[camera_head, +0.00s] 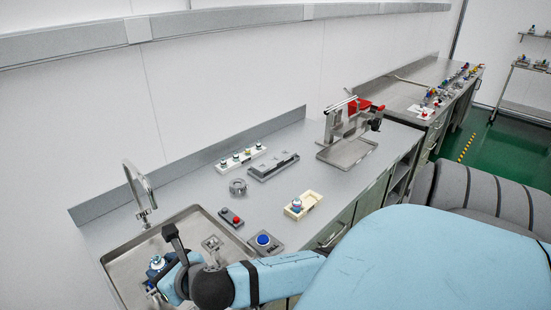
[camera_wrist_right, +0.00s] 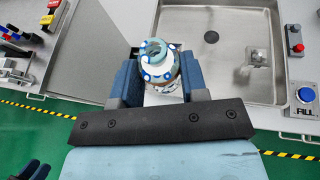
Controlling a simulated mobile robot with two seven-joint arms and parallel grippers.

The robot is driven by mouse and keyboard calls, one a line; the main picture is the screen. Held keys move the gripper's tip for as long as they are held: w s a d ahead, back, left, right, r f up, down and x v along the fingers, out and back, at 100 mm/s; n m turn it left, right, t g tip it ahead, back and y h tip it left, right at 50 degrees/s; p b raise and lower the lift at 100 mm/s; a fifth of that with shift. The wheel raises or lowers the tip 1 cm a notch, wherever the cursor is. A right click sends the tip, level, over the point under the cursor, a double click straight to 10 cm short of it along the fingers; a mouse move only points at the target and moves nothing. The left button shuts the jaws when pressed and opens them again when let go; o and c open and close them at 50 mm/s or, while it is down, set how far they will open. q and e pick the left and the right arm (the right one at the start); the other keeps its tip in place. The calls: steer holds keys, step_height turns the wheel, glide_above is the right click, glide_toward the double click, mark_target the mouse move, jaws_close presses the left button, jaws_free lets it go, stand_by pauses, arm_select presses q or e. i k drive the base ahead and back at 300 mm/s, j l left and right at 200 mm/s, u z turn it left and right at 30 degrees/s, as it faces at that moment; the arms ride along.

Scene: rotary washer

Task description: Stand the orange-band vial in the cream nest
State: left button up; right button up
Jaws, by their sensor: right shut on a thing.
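A cream block (camera_head: 312,201), which looks like the cream nest, sits on the counter right of the sink. A small blue and white item (camera_head: 297,203) stands in its left part. Dark fingertips, perhaps my left gripper (camera_wrist_right: 28,171), show at the wrist view's lower left corner.
The steel sink (camera_head: 122,262) has a tall tap (camera_head: 137,188). A blue button (camera_head: 263,239) and a small box with a red button (camera_head: 236,220) lie between sink and block. A grey ring (camera_head: 238,187), a white rack (camera_head: 228,167) and a grey rack (camera_head: 265,172) stand behind.

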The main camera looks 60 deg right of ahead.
mark_target(311, 201)
steer(key=z, duration=2.05)
steer(key=l+u, duration=0.1)
steer(key=u, duration=0.35)
steer(key=i+l+u, duration=0.1)
steer(key=u, duration=0.35)
steer(key=l+u, duration=0.25)
steer(key=u, duration=0.15)
steer(key=l+u, duration=0.3)
steer(key=l, duration=0.15)
steer(key=l+u, duration=0.3)
steer(key=l, duration=0.15)
steer(key=k+l, duration=0.1)
steer(key=l, duration=0.4)
steer(key=k+l+u, duration=0.1)
steer(key=l, duration=0.4)
steer(key=k+l, duration=0.1)
steer(key=l, duration=0.4)
steer(key=i+u, duration=0.05)
